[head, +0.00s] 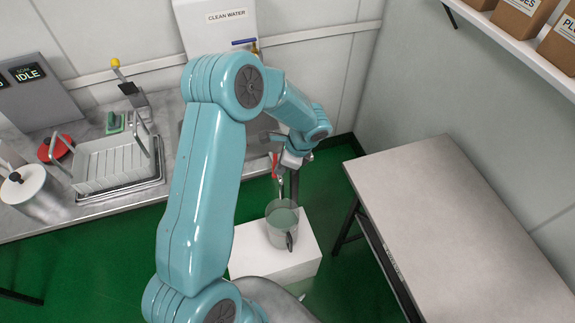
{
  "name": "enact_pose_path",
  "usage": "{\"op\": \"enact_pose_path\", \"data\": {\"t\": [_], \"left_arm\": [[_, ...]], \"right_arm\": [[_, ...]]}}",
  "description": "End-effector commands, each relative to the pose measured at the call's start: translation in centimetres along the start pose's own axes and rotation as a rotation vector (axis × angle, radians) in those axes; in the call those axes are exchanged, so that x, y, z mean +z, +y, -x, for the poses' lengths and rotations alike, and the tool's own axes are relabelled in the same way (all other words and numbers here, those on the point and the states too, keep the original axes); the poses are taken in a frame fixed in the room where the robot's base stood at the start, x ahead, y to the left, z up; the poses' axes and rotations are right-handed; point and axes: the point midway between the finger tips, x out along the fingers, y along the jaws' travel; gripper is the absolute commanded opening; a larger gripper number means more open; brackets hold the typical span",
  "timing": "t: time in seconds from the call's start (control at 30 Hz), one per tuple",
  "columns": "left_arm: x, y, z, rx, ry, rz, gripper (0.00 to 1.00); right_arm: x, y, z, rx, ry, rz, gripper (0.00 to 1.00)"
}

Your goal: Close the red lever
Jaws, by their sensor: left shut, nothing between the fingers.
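The red lever (275,166) shows as a small upright red strip near the front edge of the counter, above a thin metal spout. A clear jug (283,224) with liquid in it stands upright below the spout on a white block (275,262). My left gripper (290,161) is shut and empty, just to the right of the lever. I cannot tell whether it touches the lever. My left arm hides part of the counter and sink area behind it. My right gripper is not in view.
A white clean-water tank (217,28) with a blue-handled tap hangs at the back. A bare grey table (455,215) stands at the right, with boxes on a shelf above.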

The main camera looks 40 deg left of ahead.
Motion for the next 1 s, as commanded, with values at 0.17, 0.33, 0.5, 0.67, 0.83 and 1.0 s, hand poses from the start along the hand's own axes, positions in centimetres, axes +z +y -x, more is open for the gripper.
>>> {"op": "enact_pose_path", "data": {"t": [0.17, 0.33, 0.5, 0.67, 0.83, 1.0], "left_arm": [[0.6, 0.4, -0.6, -0.049, 0.000, -0.120, 0.00], [1.4, 0.7, -0.8, -0.095, 0.000, -0.239, 0.00], [2.1, 0.8, -1.0, -0.139, 0.000, -0.347, 0.00], [2.7, 0.9, -1.3, -0.177, 0.000, -0.445, 0.00], [3.4, 0.8, -1.5, -0.219, 0.000, -0.548, 0.00], [4.0, 0.8, -1.7, -0.257, 0.000, -0.647, 0.00]], "right_arm": [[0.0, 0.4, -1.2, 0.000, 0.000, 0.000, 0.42], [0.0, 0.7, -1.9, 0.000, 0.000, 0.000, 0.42], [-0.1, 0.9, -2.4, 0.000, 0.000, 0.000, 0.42], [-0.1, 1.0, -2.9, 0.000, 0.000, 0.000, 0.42], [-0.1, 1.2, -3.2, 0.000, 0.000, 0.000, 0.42], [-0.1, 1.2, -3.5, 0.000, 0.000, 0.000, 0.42]]}}
